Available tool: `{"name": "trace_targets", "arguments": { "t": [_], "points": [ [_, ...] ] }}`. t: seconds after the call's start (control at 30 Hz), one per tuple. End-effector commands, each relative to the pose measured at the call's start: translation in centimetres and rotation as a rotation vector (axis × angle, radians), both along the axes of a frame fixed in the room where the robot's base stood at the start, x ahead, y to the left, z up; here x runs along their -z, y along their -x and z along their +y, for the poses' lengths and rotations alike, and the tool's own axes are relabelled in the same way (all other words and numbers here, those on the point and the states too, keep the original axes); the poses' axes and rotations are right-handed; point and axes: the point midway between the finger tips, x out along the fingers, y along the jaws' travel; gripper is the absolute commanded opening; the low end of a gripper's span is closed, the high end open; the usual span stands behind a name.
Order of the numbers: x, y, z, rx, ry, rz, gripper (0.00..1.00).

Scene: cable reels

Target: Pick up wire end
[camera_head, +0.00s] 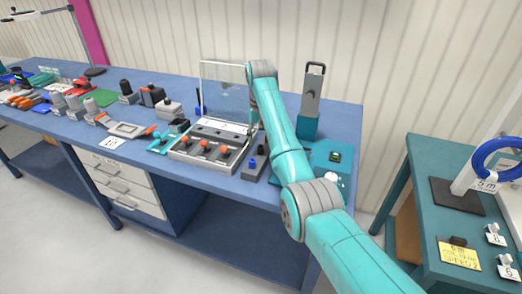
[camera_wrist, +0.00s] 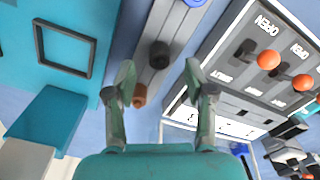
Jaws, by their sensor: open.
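My gripper (camera_wrist: 160,64) is open in the wrist view, its two green fingers spread and nothing between them touching both. It is over a narrow grey block (camera_wrist: 165,28) on the blue bench. The block carries a dark round peg (camera_wrist: 160,54), a brown-tipped peg (camera_wrist: 139,95) and a blue part at the top edge. In the head view the same block (camera_head: 254,166) stands beside the switch box, and my arm hides the gripper. A blue wire coil (camera_head: 490,158) hangs on a stand at the far right. I cannot make out a loose wire end for certain.
A switch box (camera_head: 208,150) with orange knobs and a raised clear lid stands left of the block; its panel (camera_wrist: 245,80) also shows at right in the wrist view. A teal device (camera_head: 328,160) is to the right. Several tools crowd the bench's left.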

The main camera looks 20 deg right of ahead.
Motion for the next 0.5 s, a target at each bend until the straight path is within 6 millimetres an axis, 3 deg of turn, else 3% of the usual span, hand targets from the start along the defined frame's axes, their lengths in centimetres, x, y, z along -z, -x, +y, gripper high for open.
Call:
{"name": "trace_targets", "arguments": {
  "t": [0.23, 0.5],
  "points": [
    [3.5, 0.3, 0.2, 0.0, 0.0, 0.001, 0.54],
    [3.8, 0.3, 0.3, 0.0, 0.0, 0.0, 0.54]
  ]
}}
